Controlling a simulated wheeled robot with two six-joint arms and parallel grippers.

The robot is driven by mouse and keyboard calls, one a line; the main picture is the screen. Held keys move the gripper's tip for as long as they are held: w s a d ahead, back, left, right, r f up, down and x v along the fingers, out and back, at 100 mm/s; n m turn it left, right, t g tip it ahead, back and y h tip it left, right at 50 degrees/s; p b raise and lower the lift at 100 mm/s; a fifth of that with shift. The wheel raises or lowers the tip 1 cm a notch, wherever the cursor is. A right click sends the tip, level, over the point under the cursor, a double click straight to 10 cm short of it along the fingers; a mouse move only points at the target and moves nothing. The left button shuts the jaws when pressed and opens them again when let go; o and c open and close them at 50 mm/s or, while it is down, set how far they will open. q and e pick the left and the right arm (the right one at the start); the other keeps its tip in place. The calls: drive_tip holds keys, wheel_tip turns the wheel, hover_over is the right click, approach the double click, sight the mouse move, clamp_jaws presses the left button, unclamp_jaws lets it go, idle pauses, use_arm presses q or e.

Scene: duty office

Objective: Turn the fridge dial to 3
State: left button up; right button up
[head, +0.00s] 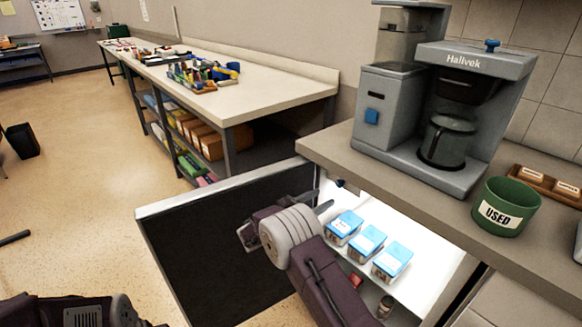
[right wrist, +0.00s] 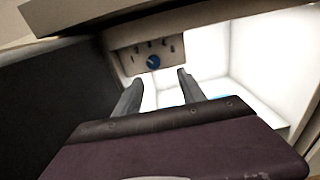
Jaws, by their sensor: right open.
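The fridge dial is a small blue knob (right wrist: 153,62) on a beige panel (right wrist: 147,50) with printed numbers, inside the top of the fridge. Its exact setting is too small to read. In the head view the dial area is a small dark shape (head: 340,183) under the counter edge. My right gripper (right wrist: 159,82) is open and empty, its fingers pointing at the panel with the dial between and beyond their tips; I see no contact. In the head view the right gripper (head: 322,200) reaches into the open fridge. My left gripper is not in view.
The fridge door (head: 235,240) stands open on the left. Several blue-lidded boxes (head: 366,243) sit on the lit shelf below the gripper. The counter (head: 405,190) overhangs the opening and carries a coffee machine (head: 440,110) and a green cup (head: 505,207) marked USED.

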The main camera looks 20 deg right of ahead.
sight(338, 184)
drive_tip(key=shift+t, duration=0.3)
drive_tip(key=x, duration=0.2)
drive_tip(key=b+x, duration=0.1)
drive_tip(key=x, duration=0.2)
drive_tip(key=w+b+x, duration=0.1)
drive_tip(key=x, duration=0.2)
drive_tip(key=shift+a+r, duration=0.25)
drive_tip(key=shift+w+d+r+b, duration=0.1)
drive_tip(key=shift+w+d+b, duration=0.05)
drive_tip(key=shift+d+b, duration=0.2)
clamp_jaws()
